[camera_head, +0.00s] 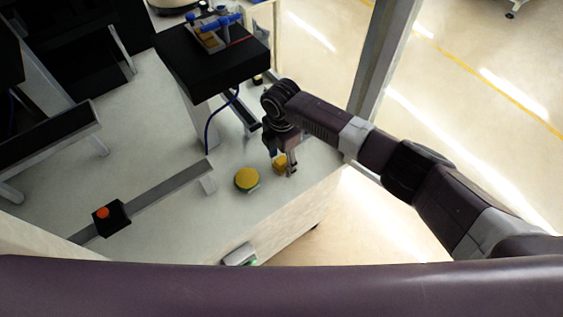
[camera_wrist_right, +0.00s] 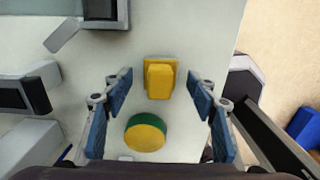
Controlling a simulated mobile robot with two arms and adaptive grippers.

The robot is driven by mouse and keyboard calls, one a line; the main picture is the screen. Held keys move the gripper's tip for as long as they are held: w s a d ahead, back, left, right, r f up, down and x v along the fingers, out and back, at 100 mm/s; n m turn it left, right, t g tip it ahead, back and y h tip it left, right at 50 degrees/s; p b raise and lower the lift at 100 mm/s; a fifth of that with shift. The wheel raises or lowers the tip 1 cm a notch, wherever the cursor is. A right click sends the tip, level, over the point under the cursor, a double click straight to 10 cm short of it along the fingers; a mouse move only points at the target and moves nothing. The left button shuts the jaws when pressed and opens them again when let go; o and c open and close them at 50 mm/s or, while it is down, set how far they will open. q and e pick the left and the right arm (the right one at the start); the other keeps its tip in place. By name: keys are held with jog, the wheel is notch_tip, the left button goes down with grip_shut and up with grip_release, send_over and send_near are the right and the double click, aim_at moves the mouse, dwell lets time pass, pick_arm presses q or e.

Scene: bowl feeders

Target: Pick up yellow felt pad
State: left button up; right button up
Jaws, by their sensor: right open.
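Two yellow things lie on the pale worktop. One is a squarish yellow piece (camera_wrist_right: 160,80) with a raised block on a flatter base, also in the head view (camera_head: 279,162). The other is a round yellow disc (camera_wrist_right: 144,138) with a green edge, left of my right gripper in the head view (camera_head: 246,178). I cannot tell from looks alone which one is the felt pad. My right gripper (camera_head: 286,168) points down at the squarish piece. In the wrist view its open, empty fingers (camera_wrist_right: 160,90) stand apart on either side of it. My left gripper is not in view.
A black raised platform (camera_head: 212,62) with a blue-handled device stands behind my right gripper. A grey rail (camera_head: 165,189) with a red-button box (camera_head: 107,216) lies to the left. The worktop's right edge is close to the gripper.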

aim_at(282, 160)
jog(key=shift+f, duration=0.5)
jog(key=c, duration=1.2)
jog(key=shift+c, duration=0.2)
jog(key=shift+r, duration=0.1)
notch_tip(282, 160, up, 20)
jog(key=b, duration=0.2)
jog(key=o, duration=0.6)
jog(key=shift+c, duration=0.2)
jog(key=c, duration=0.4)
